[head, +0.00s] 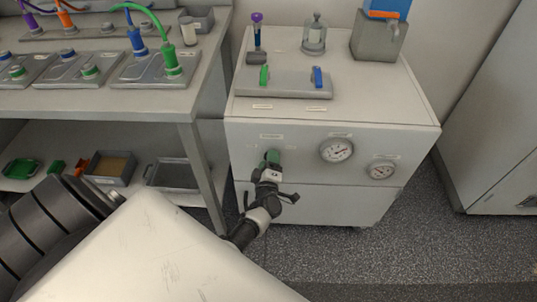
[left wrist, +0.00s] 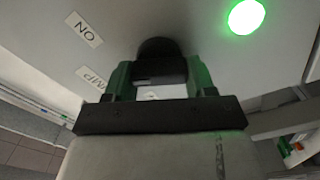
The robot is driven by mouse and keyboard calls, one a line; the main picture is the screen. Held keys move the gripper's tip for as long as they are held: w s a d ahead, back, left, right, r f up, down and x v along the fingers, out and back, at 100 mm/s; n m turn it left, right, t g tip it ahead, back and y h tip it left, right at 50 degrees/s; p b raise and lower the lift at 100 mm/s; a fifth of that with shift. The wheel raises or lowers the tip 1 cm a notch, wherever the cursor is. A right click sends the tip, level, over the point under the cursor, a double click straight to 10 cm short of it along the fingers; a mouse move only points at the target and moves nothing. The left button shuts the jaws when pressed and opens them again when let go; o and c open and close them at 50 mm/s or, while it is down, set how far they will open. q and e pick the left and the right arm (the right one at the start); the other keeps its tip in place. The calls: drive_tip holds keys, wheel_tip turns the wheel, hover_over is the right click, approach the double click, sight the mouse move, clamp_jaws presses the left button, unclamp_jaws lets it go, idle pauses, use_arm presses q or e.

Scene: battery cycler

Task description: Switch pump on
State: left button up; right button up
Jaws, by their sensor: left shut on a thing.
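The pump switch is a black rounded knob (left wrist: 158,48) on the front panel of a white cabinet (head: 300,145). A round lamp (left wrist: 246,17) glows green beside the knob. My left gripper (head: 272,162) is at the upper left of the cabinet front. In the left wrist view its green fingers (left wrist: 160,74) are shut on the knob from both sides. In the head view the gripper hides the knob. My right gripper is out of view.
Two gauges (head: 337,150) sit right of the gripper on the same panel. The cabinet top holds a plate with green and blue levers (head: 290,86) and several vessels. A bench (head: 190,100) with cabled modules stands left. Grey floor is clear at right.

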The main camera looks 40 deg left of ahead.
use_arm(q)
drive_tip(key=shift+m, duration=0.7)
drive_tip(key=o, duration=0.9)
drive_tip(key=shift+d, duration=0.1)
drive_tip(key=p+v, duration=0.1)
drive_tip(key=v, duration=0.9)
drive_tip(key=shift+s+d, duration=0.25)
drive_tip(key=shift+s, duration=0.05)
